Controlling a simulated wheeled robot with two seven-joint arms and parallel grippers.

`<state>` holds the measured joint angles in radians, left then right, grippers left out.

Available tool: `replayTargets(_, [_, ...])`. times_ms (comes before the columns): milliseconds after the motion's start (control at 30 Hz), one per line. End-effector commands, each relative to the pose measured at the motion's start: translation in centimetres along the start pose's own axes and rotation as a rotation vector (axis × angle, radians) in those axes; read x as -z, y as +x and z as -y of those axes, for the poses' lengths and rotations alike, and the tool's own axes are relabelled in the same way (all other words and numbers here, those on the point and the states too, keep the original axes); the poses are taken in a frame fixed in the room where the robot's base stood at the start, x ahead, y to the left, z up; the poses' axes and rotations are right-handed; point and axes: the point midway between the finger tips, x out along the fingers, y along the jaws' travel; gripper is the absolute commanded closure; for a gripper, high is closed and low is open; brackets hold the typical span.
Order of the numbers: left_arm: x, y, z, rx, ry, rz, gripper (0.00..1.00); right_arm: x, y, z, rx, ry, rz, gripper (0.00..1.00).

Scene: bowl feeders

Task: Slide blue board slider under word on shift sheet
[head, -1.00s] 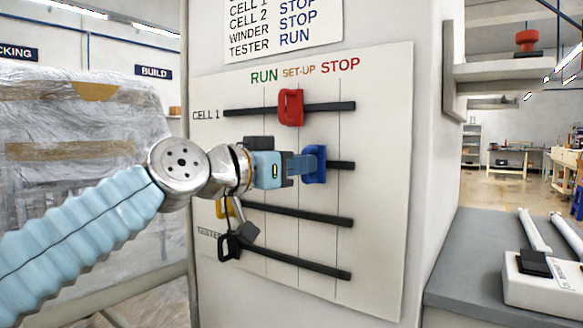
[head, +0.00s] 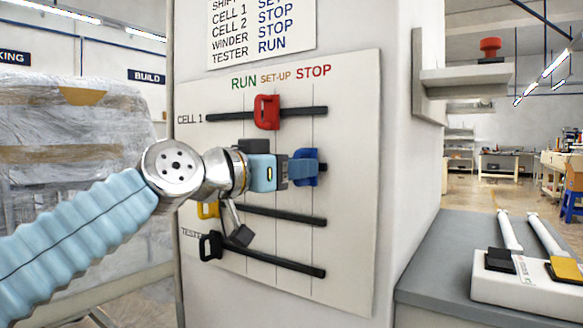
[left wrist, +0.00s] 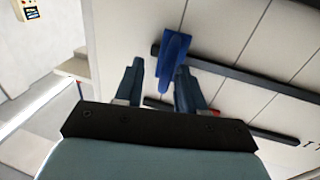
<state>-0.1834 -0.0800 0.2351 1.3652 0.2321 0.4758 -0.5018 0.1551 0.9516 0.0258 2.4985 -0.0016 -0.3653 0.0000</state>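The blue slider (head: 308,167) sits on the second track of the board, close to the line below STOP. It also shows in the left wrist view (left wrist: 172,60), near the track's end. My left gripper (head: 298,169) is at the slider. In the left wrist view its fingers (left wrist: 160,85) are apart, with the slider's lower part between them. The right-hand finger is against or very near the slider; a gap shows at the left-hand one. My arm hides the blue row's label. My right gripper is out of view.
The red slider (head: 267,112) stands at the SET-UP line on the track above. A yellow slider (head: 207,210) and a black slider (head: 210,246) are near the RUN end below. A grey bench (head: 440,265) with a white box (head: 525,285) stands right of the board.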

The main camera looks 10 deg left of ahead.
Motion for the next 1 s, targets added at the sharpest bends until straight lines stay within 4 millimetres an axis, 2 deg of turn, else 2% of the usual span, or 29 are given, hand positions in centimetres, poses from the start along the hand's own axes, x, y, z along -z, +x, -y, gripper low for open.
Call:
replayTargets(267, [-0.1,-0.7,0.2,0.004,0.001,-0.002,0.61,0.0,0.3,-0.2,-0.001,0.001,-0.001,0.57])
replayTargets(367, [-0.1,-2.3,0.1,0.005,0.002,-0.004,0.61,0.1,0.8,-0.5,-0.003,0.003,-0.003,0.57])
replayTargets(700, [-0.1,-10.5,0.0,0.002,0.001,-0.004,0.61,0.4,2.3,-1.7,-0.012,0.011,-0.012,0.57])
replayTargets(833, [-0.1,-12.6,0.0,0.002,0.001,-0.003,0.61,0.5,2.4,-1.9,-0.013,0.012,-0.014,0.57])
replayTargets(1000, [0.0,-13.8,0.0,0.001,0.0,-0.001,0.61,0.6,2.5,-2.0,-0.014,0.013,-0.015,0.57])
